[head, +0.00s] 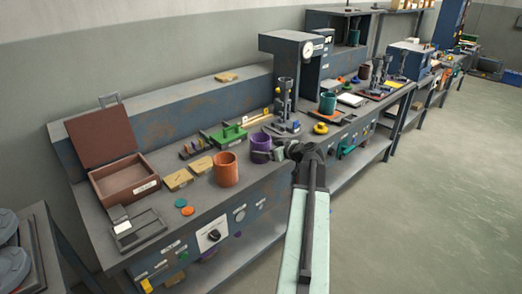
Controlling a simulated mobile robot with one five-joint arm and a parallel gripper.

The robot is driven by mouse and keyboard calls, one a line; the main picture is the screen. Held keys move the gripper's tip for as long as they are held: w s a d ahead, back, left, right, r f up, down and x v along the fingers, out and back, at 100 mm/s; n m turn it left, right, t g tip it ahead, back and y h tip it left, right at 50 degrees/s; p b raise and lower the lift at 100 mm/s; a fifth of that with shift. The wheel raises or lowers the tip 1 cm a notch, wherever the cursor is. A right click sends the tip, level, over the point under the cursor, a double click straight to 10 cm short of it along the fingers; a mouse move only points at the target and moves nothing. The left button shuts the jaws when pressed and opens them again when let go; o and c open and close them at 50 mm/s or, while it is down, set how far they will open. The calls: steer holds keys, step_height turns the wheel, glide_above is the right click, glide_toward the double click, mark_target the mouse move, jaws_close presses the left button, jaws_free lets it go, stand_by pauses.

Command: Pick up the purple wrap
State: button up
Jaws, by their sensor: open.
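The purple wrap (259,144), a short upright open-topped cylinder, stands on the workbench right of the orange cylinder. My gripper (271,154) is open at the end of my arm, close to the right front side of the purple wrap. Its fingertips overlap the wrap's lower right edge in the head view. I cannot tell whether they touch it or reach around it. Part of the wrap's lower side is hidden by the gripper.
The orange cylinder (227,170) stands left of the wrap. A green block tray (228,137) lies behind and left. A press-like machine (285,108) stands behind and right, with a yellow ring (321,128) farther right. Open floor (440,190) lies to the right.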

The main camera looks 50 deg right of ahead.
mark_target(254, 137)
steer(key=x, duration=0.3)
steer(key=b+x, duration=0.1)
steer(key=x, duration=0.1)
steer(key=shift+w+r, duration=0.15)
steer(key=shift+r, duration=0.15)
steer(key=shift+a, duration=0.1)
steer(key=c, duration=1.4)
steer(key=shift+r, duration=0.1)
steer(key=shift+r+p, duration=0.4)
steer(key=shift+r, duration=0.05)
step_height(254, 137, up, 3)
steer(key=p, duration=0.3)
steer(key=s, duration=1)
steer(key=s+a+r+p, duration=0.1)
steer(key=s, duration=0.5)
steer(key=shift+s, duration=0.1)
